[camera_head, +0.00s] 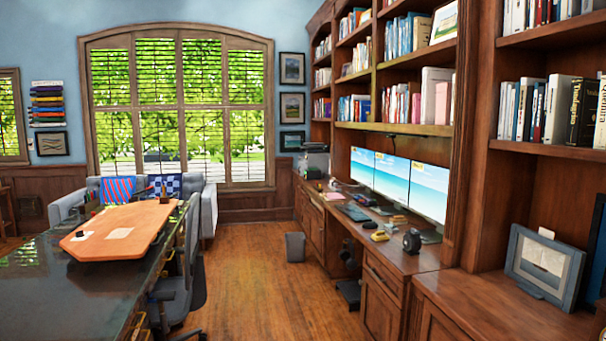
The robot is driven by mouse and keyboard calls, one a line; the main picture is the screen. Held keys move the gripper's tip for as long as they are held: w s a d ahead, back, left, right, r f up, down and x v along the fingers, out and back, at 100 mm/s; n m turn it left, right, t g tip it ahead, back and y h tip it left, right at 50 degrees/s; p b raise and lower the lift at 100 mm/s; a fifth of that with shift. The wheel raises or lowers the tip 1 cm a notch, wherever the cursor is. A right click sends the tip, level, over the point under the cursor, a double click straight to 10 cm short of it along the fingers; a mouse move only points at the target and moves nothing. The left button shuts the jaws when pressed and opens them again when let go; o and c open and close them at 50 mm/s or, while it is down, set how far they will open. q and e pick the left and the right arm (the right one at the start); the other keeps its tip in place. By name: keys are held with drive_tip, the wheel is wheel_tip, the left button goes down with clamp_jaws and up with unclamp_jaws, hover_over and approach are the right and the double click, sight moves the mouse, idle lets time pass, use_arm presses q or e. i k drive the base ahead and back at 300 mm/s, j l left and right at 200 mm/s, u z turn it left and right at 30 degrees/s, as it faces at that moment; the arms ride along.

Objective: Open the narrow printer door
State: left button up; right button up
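A grey printer (314,160) stands at the far end of the long wooden desk along the right wall, small and distant. Below it is a wooden cabinet with panelled doors (313,224). From here the doors look closed, and I cannot tell clearly which is the narrow one. Neither of my grippers shows in this view.
The wood floor (245,270) between the dark table (60,300) and the desk is open. A grey bin (295,247) stands near the cabinet. A sofa (208,205) is under the window.

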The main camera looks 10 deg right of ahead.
sight(303, 165)
drive_tip(key=i+z, duration=0.35)
drive_tip(key=i, duration=1.6)
drive_tip(key=i+u, duration=0.1)
drive_tip(key=i, duration=1)
drive_tip(key=i+l+u, duration=0.1)
drive_tip(key=i, duration=1.05)
drive_tip(key=i+u, duration=0.1)
drive_tip(key=i, duration=1.6)
drive_tip(key=i+u, duration=0.15)
drive_tip(key=i, duration=0.65)
drive_tip(key=i+l+u, duration=0.1)
drive_tip(key=i, duration=2.15)
drive_tip(key=i+z, duration=0.3)
drive_tip(key=z, duration=0.2)
drive_tip(key=i+j+z, duration=0.1)
drive_tip(key=i+z, duration=0.2)
drive_tip(key=z, duration=0.15)
drive_tip(key=i+j+z, duration=0.2)
drive_tip(key=z, duration=0.3)
drive_tip(key=i+j+z, duration=0.3)
drive_tip(key=z, duration=0.15)
